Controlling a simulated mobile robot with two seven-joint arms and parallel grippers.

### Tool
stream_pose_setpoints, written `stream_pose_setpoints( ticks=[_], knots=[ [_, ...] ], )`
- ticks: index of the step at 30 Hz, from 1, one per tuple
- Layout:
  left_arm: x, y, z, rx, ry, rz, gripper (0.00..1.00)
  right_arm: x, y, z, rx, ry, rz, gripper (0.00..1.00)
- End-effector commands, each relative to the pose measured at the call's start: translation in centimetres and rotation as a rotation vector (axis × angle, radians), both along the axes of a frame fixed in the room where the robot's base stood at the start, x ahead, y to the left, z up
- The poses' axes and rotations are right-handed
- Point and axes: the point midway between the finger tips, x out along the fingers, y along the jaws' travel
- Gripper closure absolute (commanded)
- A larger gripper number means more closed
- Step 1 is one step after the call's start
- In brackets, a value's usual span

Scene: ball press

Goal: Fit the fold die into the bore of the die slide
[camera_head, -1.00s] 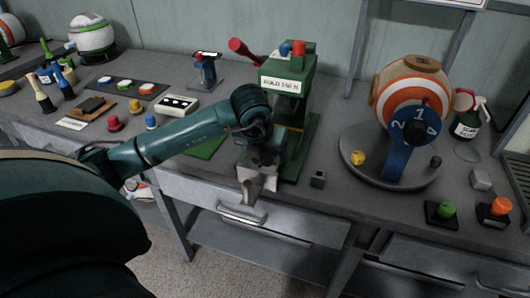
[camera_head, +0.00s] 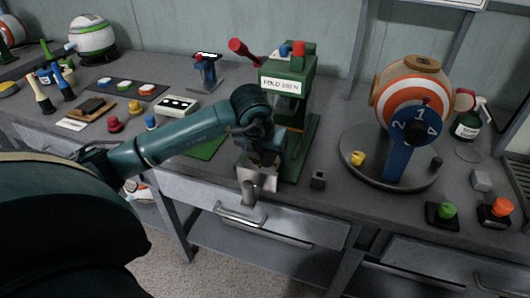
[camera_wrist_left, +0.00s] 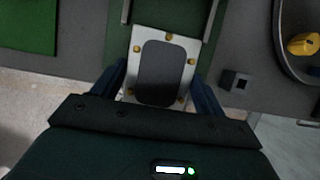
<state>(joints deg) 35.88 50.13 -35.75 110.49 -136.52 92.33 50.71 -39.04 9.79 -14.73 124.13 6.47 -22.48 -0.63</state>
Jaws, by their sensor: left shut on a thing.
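The die slide (camera_head: 260,180) is a pale plate at the front foot of the green press (camera_head: 290,85), by the bench edge. In the left wrist view the plate (camera_wrist_left: 143,35) has several brass studs. A dark grey rounded piece, apparently the fold die (camera_wrist_left: 166,72), covers its middle between my fingers. My left gripper (camera_head: 259,164) is over the plate and shut on this piece. A short grey cylinder (camera_head: 249,193) shows below the plate's front in the head view. The bore is hidden; I cannot tell how deep the die sits. My right gripper is out of view.
A small dark block (camera_head: 318,180) with a square opening lies right of the press. A round turntable (camera_head: 352,170) with a striped drum (camera_head: 405,90) stands further right. A green mat (camera_head: 205,147) lies left. A drawer handle (camera_head: 240,217) is below the bench edge.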

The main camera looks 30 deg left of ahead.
Motion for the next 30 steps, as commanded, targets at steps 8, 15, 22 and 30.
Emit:
stream_pose_setpoints(
  ticks=[8,15,22,30],
  knots=[
    [0.0,0.0,-0.7,0.0,-0.002,0.0,0.57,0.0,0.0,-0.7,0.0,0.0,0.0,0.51],
    [0.0,0.0,-1.3,0.0,-0.002,0.001,0.57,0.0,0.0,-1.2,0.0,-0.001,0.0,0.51],
    [0.0,0.0,-1.9,0.0,-0.001,0.001,0.57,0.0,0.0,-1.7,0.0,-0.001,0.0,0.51],
    [0.0,0.0,-2.3,0.0,-0.002,0.001,0.25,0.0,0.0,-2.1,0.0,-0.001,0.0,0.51]
  ],
)
